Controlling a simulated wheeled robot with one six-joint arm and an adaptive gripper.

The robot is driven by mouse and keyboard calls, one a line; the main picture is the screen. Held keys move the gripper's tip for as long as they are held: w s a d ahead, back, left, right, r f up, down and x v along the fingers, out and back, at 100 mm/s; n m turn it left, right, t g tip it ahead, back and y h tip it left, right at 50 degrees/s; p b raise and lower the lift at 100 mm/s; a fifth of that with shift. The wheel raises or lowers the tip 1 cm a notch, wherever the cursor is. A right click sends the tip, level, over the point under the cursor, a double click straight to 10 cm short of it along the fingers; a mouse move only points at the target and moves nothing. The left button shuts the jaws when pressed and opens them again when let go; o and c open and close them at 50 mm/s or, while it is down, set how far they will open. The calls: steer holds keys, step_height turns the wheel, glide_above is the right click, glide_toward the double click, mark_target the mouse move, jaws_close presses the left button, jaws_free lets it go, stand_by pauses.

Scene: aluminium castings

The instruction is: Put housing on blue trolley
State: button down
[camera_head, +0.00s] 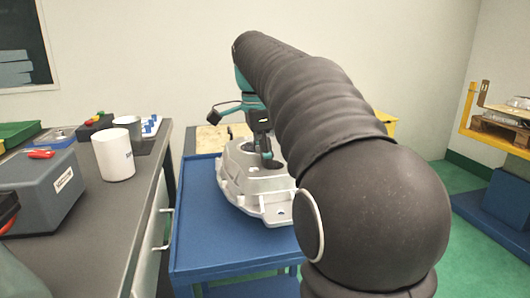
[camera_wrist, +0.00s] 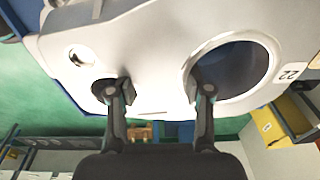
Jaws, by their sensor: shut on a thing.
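The housing (camera_head: 243,183) is a silver-grey aluminium casting with round openings and a flanged edge. In the head view it is at the top of the blue trolley (camera_head: 197,237), towards its right side; I cannot tell whether it rests on it or hangs just above. My gripper (camera_head: 264,158) is shut on the housing from above. In the wrist view my gripper (camera_wrist: 158,92) has its two fingertips at two openings of the housing (camera_wrist: 150,50), gripping the wall between them. My arm hides the housing's right side and part of the trolley.
A yellow-framed rack (camera_head: 497,133) with a pallet stands at the right. The trolley's left and front top is bare.

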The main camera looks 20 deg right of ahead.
mark_target(259, 157)
steer(key=shift+f+b, duration=1)
steer(key=shift+f, duration=0.75)
steer(key=shift+c, duration=2.4)
jaws_free()
steer(key=shift+f, duration=0.15)
steer(key=r, duration=0.4)
steer(key=r+p, duration=0.1)
steer(key=r, duration=0.3)
steer(key=a+r+p, duration=0.1)
steer(key=r, duration=0.3)
steer(key=shift+a, duration=0.1)
steer(key=shift+r, duration=0.1)
